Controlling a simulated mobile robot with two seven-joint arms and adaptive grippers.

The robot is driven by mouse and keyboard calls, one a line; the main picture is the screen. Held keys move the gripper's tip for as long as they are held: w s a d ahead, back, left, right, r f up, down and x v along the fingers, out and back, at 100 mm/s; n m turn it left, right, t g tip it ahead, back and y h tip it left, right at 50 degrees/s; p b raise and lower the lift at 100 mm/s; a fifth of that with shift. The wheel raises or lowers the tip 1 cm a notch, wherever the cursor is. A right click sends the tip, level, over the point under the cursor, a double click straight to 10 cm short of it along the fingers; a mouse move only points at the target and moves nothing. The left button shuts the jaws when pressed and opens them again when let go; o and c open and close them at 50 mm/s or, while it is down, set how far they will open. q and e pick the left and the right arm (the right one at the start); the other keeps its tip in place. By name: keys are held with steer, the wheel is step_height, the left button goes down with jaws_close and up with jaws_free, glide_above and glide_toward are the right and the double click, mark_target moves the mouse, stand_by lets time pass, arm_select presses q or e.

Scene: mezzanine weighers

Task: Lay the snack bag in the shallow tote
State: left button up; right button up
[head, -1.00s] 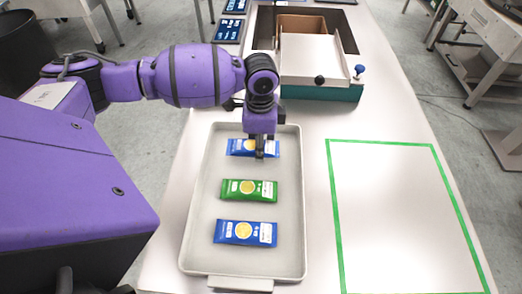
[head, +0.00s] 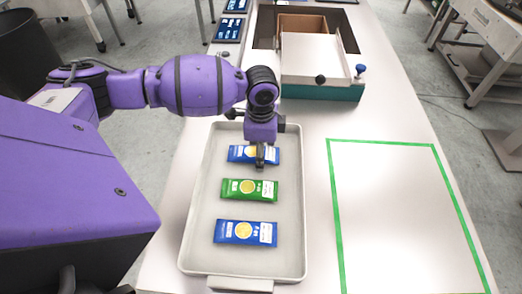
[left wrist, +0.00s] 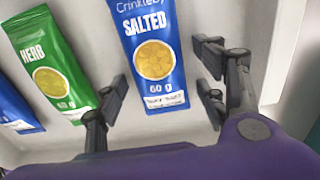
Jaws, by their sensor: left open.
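A pale grey shallow tote (head: 206,200) stands on the white table with three snack bags in a column. The far blue bag (head: 238,154) is partly hidden by my left gripper (head: 261,160). A green bag (head: 249,190) lies in the middle and another blue bag (head: 245,232) nearest. In the left wrist view, my open left gripper (left wrist: 160,85) has its fingers either side of the blue "SALTED" bag (left wrist: 150,50), with gaps at both edges. The green "HERB" bag (left wrist: 50,70) lies left of it, with part of another blue bag (left wrist: 15,110) beyond. My right gripper is out of view.
A teal-based unit (head: 312,92) with a white lid stands behind the tote, with a cardboard-coloured box (head: 303,23) in it. A green tape outline (head: 338,220) marks clear table to the right. Blue-screened devices (head: 228,29) lie at the back left.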

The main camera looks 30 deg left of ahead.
arm_select(q)
step_height(320, 180, up, 12)
steer(key=p, duration=0.1)
steer(key=shift+r, duration=0.15)
stand_by(0.5)
